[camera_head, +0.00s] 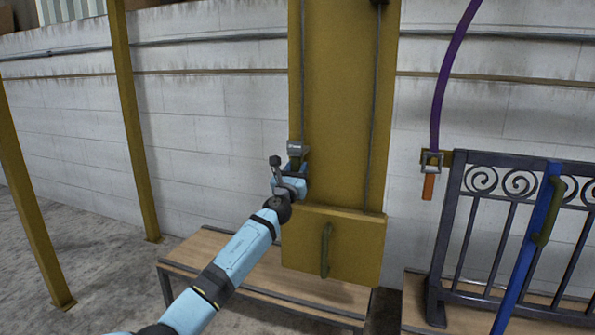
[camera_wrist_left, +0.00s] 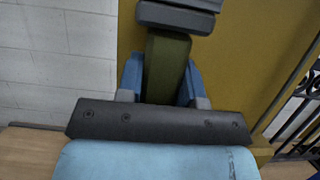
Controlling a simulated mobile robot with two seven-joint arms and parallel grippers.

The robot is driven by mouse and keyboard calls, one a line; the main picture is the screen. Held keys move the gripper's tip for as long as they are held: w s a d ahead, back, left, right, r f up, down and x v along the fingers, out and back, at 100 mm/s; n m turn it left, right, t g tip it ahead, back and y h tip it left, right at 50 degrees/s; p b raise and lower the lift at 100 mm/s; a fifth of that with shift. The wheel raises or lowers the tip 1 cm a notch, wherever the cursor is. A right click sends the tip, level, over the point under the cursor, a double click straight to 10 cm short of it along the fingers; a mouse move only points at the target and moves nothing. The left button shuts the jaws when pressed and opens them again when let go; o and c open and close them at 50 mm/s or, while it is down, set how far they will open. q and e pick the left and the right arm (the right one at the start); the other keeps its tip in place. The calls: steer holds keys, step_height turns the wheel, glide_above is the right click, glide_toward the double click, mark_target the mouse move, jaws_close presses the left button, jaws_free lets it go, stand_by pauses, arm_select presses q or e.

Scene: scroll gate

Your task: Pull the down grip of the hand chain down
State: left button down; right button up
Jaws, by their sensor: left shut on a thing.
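The hand chain hangs as two thin dark strands, a left one (camera_head: 302,75) and a right one (camera_head: 375,110), in front of a tall yellow panel (camera_head: 338,100). On the left strand is an olive-green grip (camera_wrist_left: 166,65) with a grey block (camera_head: 295,147) above it. My left gripper (camera_head: 297,166) is shut on this grip, with a blue finger on each side in the left wrist view. The fingers sit just below the grey block, and the fingers and wrist hide part of the grip. My right gripper is not in view.
A yellow box front with a green handle (camera_head: 326,250) is below the panel, over a wooden bench (camera_head: 215,262). A dark scroll gate (camera_head: 470,230), a blue bar (camera_head: 525,250) and a purple hose (camera_head: 440,100) are at right. Yellow posts (camera_head: 130,120) stand left.

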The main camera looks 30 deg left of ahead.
arm_select(q)
steer(key=shift+f, duration=0.4)
steer(key=c, duration=0.8)
jaws_free()
steer(key=shift+o, duration=0.2)
steer(key=shift+r, duration=0.1)
steer(key=shift+s, duration=0.3)
steer(key=p+v, duration=0.3)
steer(key=v, duration=1)
steer(key=shift+s, duration=0.15)
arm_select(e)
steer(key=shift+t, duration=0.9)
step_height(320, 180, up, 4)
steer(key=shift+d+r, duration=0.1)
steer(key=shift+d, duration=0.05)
arm_select(q)
steer(key=shift+d, duration=0.1)
